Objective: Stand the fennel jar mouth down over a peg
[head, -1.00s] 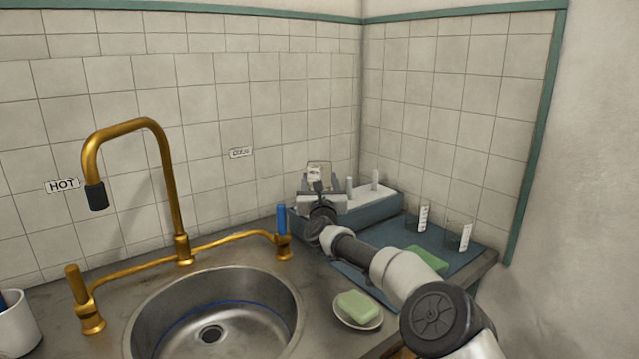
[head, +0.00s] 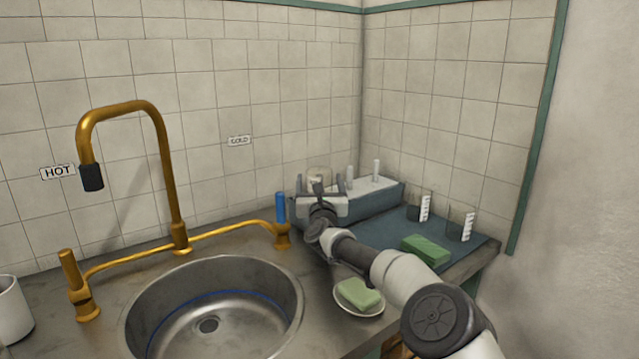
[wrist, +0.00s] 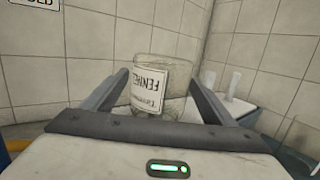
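The fennel jar is a cloudy glass jar with a white label, in the wrist view (wrist: 178,78) and, partly hidden behind my gripper, in the head view (head: 320,174). It stands about upright at the left end of the peg rack (head: 385,193). The lettering looks upside down; its mouth and any peg under it are hidden. My gripper (wrist: 160,76) reaches level toward the jar with one finger on each side. The fingers look spread wider than the jar, though contact is hard to judge. In the head view my gripper (head: 320,182) is in front of the rack.
Two white pegs, one nearer the jar (head: 350,177) and one farther right (head: 376,170), stand bare. A soap dish (head: 345,303), sink (head: 140,310) and brass tap (head: 170,180) are nearer.

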